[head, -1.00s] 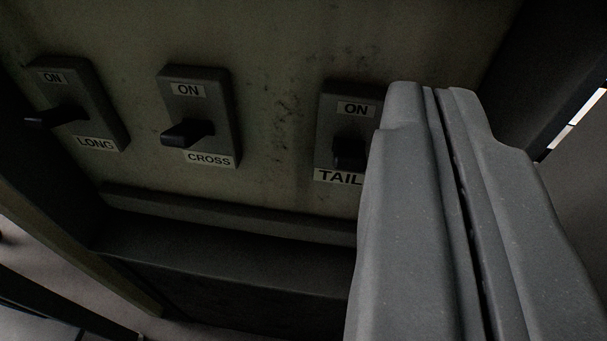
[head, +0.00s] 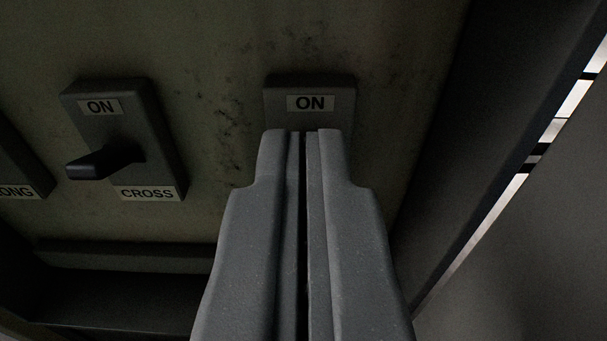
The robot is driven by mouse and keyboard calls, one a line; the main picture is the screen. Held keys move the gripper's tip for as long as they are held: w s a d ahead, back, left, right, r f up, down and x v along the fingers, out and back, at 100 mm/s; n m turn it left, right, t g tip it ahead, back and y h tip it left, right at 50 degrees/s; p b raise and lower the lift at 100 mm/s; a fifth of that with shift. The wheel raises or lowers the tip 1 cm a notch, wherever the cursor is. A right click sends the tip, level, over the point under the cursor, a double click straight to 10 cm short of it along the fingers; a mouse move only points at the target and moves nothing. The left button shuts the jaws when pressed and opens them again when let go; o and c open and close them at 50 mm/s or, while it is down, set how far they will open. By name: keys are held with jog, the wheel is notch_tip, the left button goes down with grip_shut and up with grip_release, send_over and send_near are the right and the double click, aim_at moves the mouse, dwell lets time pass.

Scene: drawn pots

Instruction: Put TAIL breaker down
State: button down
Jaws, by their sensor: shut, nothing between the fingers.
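The TAIL breaker (head: 310,87) is a dark grey box on the panel with an ON label at its top. Its lever and its TAIL label are hidden behind my gripper. My gripper (head: 304,133) is shut and empty, with its tips in front of the breaker just below the ON label. I cannot tell whether the tips touch the lever or how the lever stands now.
The CROSS breaker (head: 126,135) is to the left, its lever sticking out. The LONG breaker (head: 18,165) is partly cut off at the left edge. A ledge (head: 125,257) runs below. A dark side wall (head: 455,140) stands close on the right.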

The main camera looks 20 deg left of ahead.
jog(key=b+x, duration=0.1)
jog(key=x, duration=0.6)
jog(key=shift+b+x, duration=0.35)
jog(key=shift+x, duration=0.5)
jog(key=shift+s+d+f+b, duration=0.1)
jog(key=shift+s+f+b, duration=0.15)
jog(key=shift+f, duration=0.35)
jog(key=shift+s+d+f+b, duration=0.1)
jog(key=shift+s+f+b, duration=0.2)
jog(key=shift+f, duration=0.25)
jog(key=shift+s+d+f+b, duration=0.1)
jog(key=shift+s+f+b, duration=0.15)
jog(key=shift+f, duration=0.35)
